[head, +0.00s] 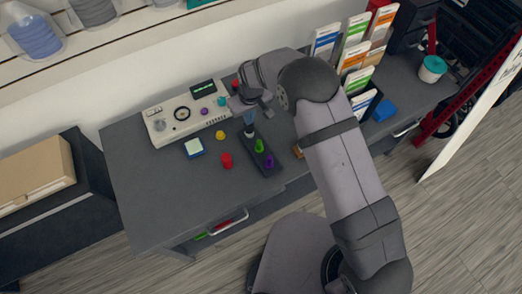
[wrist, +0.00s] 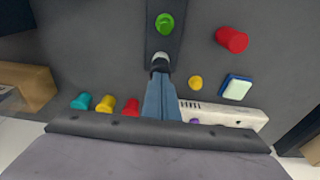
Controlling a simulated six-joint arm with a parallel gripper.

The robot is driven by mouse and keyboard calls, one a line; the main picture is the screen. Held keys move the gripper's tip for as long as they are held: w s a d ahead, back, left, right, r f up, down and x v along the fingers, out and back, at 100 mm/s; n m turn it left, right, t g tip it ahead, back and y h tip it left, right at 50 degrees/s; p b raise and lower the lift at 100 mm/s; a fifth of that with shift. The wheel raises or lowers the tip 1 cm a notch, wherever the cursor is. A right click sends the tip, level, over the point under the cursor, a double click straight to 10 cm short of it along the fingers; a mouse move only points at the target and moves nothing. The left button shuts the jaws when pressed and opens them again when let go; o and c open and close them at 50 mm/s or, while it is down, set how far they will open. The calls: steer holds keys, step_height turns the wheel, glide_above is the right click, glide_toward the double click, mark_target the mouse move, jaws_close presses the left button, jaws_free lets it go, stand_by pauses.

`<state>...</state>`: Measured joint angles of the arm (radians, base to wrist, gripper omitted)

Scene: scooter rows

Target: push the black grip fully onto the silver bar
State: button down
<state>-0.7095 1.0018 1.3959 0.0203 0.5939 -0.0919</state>
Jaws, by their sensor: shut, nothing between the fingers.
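My gripper (head: 249,127) points down over a dark strip-shaped base (head: 264,168) on the grey bench. In the wrist view its blue-grey fingers (wrist: 159,76) are shut together with nothing between them. A small black piece (wrist: 160,67), which looks like the grip, shows right at the fingertips. A pale silver end (wrist: 160,57), perhaps the bar, shows just beyond it. I cannot tell whether the fingertips touch the black piece or how far it sits on the bar. The base also carries a green knob (head: 259,146) and a purple knob (head: 269,160).
A red cylinder (head: 226,160), a yellow knob (head: 220,134) and a blue-white box (head: 193,147) stand left of the base. A cream instrument (head: 160,127) stands behind them. Racked leaflets (head: 357,57) are at the right. The bench's front left is clear.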

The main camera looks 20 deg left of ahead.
stand_by(0.7)
steer(key=shift+r+p, duration=1.1)
steer(key=shift+r, duration=0.65)
steer(key=shift+r, duration=0.1)
steer(key=shift+r+p, duration=1.55)
steer(key=shift+r, duration=0.85)
steer(key=s+d+f+m+g+h, duration=0.1)
steer(key=s+d+f+g+h, duration=0.25)
steer(key=s+d, duration=1.1)
steer(key=s+d+r+m, duration=0.2)
steer(key=s+d+r, duration=0.25)
steer(key=d, duration=0.25)
steer(key=s+d+r+m, duration=0.1)
steer(key=s+d+r, duration=0.3)
steer(key=d+r, duration=0.15)
steer(key=w+d+r+m+t+y, duration=0.2)
steer(key=w+d+r+m, duration=0.2)
steer(key=d, duration=0.4)
steer(key=shift+w+d+r+m, duration=0.2)
steer(key=shift+r+m, duration=0.3)
steer(key=shift+r, duration=0.4)
